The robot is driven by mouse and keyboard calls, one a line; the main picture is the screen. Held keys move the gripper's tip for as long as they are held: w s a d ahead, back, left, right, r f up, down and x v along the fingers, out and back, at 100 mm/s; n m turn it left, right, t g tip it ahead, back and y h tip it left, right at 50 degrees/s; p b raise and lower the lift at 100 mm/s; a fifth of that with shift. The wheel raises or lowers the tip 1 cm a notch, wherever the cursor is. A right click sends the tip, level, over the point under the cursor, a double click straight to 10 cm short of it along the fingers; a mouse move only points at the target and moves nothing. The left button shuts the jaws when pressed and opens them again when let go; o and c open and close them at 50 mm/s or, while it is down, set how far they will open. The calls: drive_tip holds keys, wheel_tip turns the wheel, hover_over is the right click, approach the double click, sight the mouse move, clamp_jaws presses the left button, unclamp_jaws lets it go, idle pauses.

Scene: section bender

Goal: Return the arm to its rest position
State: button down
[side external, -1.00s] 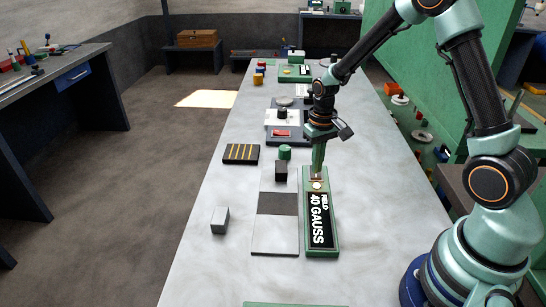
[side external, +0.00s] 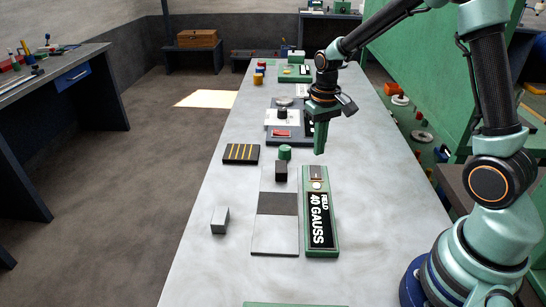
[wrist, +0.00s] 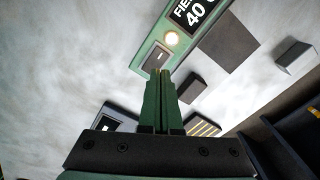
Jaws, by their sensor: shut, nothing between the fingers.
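My gripper (side external: 319,152) is shut and empty. It hangs above the table just beyond the far end of the green field panel (side external: 321,246), apart from it. The panel has a black label reading "FIELD 40 GAUSS", a round lit lamp (side external: 317,185) and a small switch (side external: 316,172). In the wrist view the closed green fingers (wrist: 158,100) point toward the switch (wrist: 155,58), and the lamp (wrist: 171,38) glows beside it. My arm reaches over from the right.
Left of the panel lie a grey plate (side external: 275,236) with a dark band, a black block (side external: 281,172), a green cylinder (side external: 285,152), a grey block (side external: 220,220) and a dark striped block (side external: 241,153). A dark device (side external: 287,138) with a red part stands farther back. The front right table is clear.

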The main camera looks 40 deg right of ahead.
drive_tip(key=s+a+r+n+t, duration=0.1)
drive_tip(key=s+a+r+t, duration=0.1)
drive_tip(key=s+a+r, duration=0.2)
drive_tip(key=s+a+r+n+t, duration=0.2)
drive_tip(key=s+a+r+t, duration=0.1)
drive_tip(key=s+r, duration=0.5)
wheel_tip(320, 180, up, 3)
drive_tip(key=shift+a+f+t, duration=0.1)
drive_tip(key=shift+a+t, duration=0.2)
drive_tip(key=shift+a, duration=0.05)
